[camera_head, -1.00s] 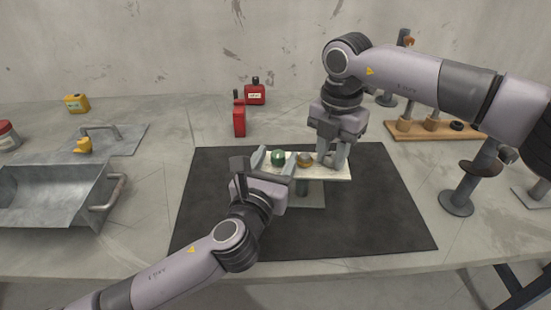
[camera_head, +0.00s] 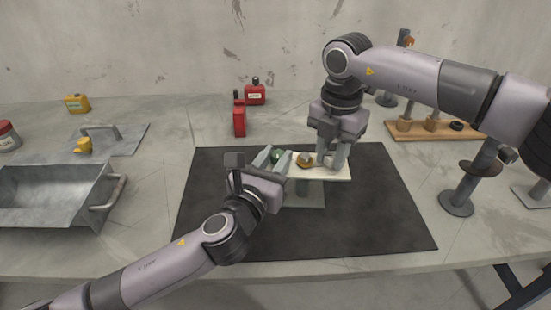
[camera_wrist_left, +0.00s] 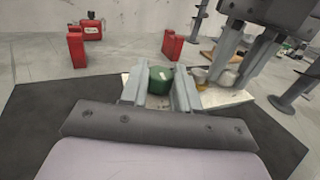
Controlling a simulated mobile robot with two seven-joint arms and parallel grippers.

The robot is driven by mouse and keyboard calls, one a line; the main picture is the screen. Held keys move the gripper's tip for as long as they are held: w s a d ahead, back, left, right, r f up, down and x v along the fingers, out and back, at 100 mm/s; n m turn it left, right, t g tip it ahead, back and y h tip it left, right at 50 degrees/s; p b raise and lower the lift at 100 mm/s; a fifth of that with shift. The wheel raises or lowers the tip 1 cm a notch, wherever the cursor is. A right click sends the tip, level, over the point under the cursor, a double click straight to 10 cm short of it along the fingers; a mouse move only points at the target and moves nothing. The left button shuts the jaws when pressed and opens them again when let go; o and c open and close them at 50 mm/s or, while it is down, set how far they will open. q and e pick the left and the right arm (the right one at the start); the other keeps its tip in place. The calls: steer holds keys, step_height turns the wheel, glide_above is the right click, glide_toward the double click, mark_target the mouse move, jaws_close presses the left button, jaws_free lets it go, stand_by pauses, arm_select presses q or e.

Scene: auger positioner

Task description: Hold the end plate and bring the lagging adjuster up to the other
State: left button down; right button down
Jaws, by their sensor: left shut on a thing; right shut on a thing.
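The pale end plate (camera_head: 336,174) lies level on a stand over the dark mat. A green rounded adjuster (camera_head: 277,155) is at its left part and a brass-coloured adjuster (camera_head: 304,161) is to the right of it. My left gripper (camera_head: 273,157) is shut on the green adjuster, which shows between its fingers in the left wrist view (camera_wrist_left: 160,81). My right gripper (camera_head: 333,157) comes down from above just right of the brass adjuster, shut at the end plate; its fingertip contact is partly hidden. Which adjuster lags cannot be told.
A dark mat (camera_head: 385,215) lies under the stand, with free room in front and to the right. Red containers (camera_head: 239,120) stand behind. A metal tray (camera_head: 50,195) is at the left. A wooden rack (camera_head: 435,130) and a round-based stand (camera_head: 457,203) are at the right.

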arm_select(q)
steer(key=m+g+h, duration=0.2)
steer(key=h, duration=0.1)
steer(key=m+g+h, duration=0.1)
steer(key=m+h, duration=0.1)
steer(key=shift+w+a, duration=0.25)
steer(key=shift+a, duration=0.1)
steer(key=m+g+h, duration=0.1)
steer(key=g, duration=0.1)
steer(key=m+g+h, duration=0.2)
steer(key=shift+w+a+h, duration=0.1)
steer(key=shift+w+h, duration=0.1)
steer(key=shift+h, duration=0.1)
steer(key=m+g+h, duration=0.1)
steer(key=m+g, duration=0.1)
steer(key=m+g+h, duration=0.1)
steer(key=m+g, duration=0.1)
steer(key=g, duration=0.1)
steer(key=m+g+h, duration=0.1)
steer(key=g, duration=0.2)
steer(key=shift+w+m, duration=0.35)
steer(key=shift+m, duration=0.05)
steer(key=shift+m+g, duration=0.8)
steer(key=shift+g, duration=0.6)
steer(key=shift+m+g, duration=0.3)
steer(key=shift+g, duration=0.1)
steer(key=c, duration=0.8)
jaws_free()
steer(key=shift+a, duration=0.15)
